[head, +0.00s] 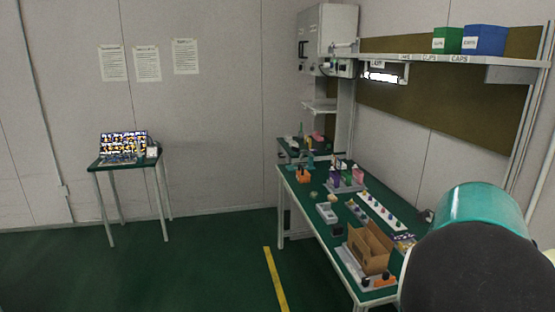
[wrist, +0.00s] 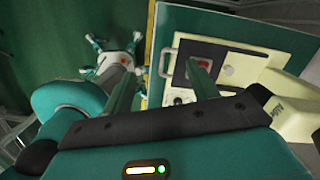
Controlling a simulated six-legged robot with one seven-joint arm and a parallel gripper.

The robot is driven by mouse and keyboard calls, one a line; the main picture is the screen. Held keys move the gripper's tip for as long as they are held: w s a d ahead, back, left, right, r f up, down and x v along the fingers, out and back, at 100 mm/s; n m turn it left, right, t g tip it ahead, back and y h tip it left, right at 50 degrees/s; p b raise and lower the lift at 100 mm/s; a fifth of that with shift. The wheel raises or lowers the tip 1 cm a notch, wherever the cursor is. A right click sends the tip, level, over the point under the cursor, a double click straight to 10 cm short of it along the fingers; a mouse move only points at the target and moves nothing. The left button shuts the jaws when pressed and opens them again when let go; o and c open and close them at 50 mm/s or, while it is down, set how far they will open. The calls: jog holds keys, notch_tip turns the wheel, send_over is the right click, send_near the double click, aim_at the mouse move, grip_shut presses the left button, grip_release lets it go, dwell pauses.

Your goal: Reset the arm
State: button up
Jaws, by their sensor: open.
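My gripper (wrist: 160,85) shows in the wrist view, with its two green fingers held wide apart. Nothing is between the fingers. Below and behind them the wrist view shows a green surface with a pale panel (wrist: 238,70) that carries a dark plate with a red patch. In the head view a teal and black part of my arm fills the lower right corner. The gripper's fingers do not show in the head view.
A green-topped workbench (head: 292,190) on the right holds bottles, trays and a cardboard box (head: 368,247). A shelf (head: 450,60) with green and blue boxes hangs above it. A small table (head: 97,163) stands at the left wall. The green floor between them is clear.

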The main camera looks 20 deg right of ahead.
jog(key=w+a+r+n+t, duration=0.1)
jog(key=w+a+r+n, duration=0.1)
jog(key=a+n, duration=0.4)
jog(key=w+a+r+n, duration=0.1)
jog(key=w+a+n, duration=0.1)
jog(key=a+n, duration=0.45)
jog(key=s+a+n+t, duration=0.1)
jog(key=s+a+n, duration=0.2)
jog(key=a+n, duration=0.7)
jog(key=s+a+n+t, duration=0.2)
jog(key=s+a+n, duration=0.2)
jog(key=a+n, duration=0.7)
jog(key=a, duration=0.5)
jog(key=shift+r, duration=0.3)
jog(key=c, duration=0.5)
jog(key=shift+d, duration=0.1)
jog(key=shift+d, duration=0.1)
